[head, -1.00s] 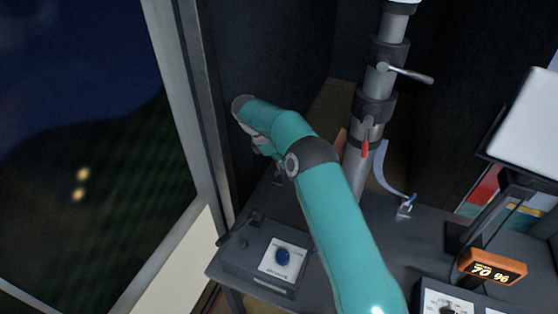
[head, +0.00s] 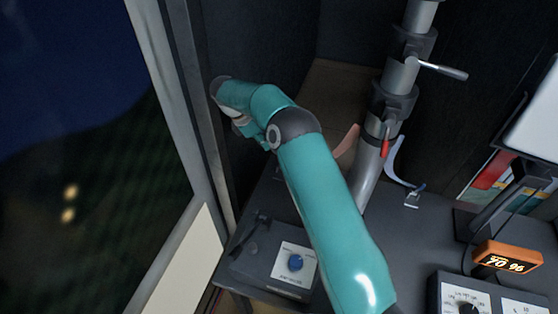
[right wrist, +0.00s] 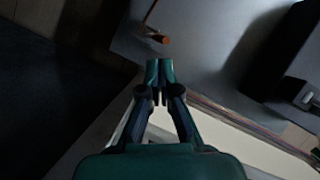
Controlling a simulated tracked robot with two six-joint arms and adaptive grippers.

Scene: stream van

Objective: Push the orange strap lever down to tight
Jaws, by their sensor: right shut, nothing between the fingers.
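The orange strap lever (right wrist: 158,38) shows in the right wrist view as a small orange-tipped piece just beyond my fingertips, on a grey surface. My right gripper (right wrist: 160,68) is shut and empty, its tips pointing at the lever with a visible gap in the picture. In the head view, an orange strap (head: 347,141) shows partly beside the grey mast (head: 372,165). Its lower end and the lever are hidden behind my teal right arm. The right fingertips cannot be made out in the head view. My left gripper is not in view.
A blue strap (head: 396,163) runs to a buckle (head: 412,199) right of the mast. A red handle (head: 385,147) hangs on the mast. A box with a blue knob (head: 296,262) sits on the dark desk, and an orange display (head: 507,258) stands at right.

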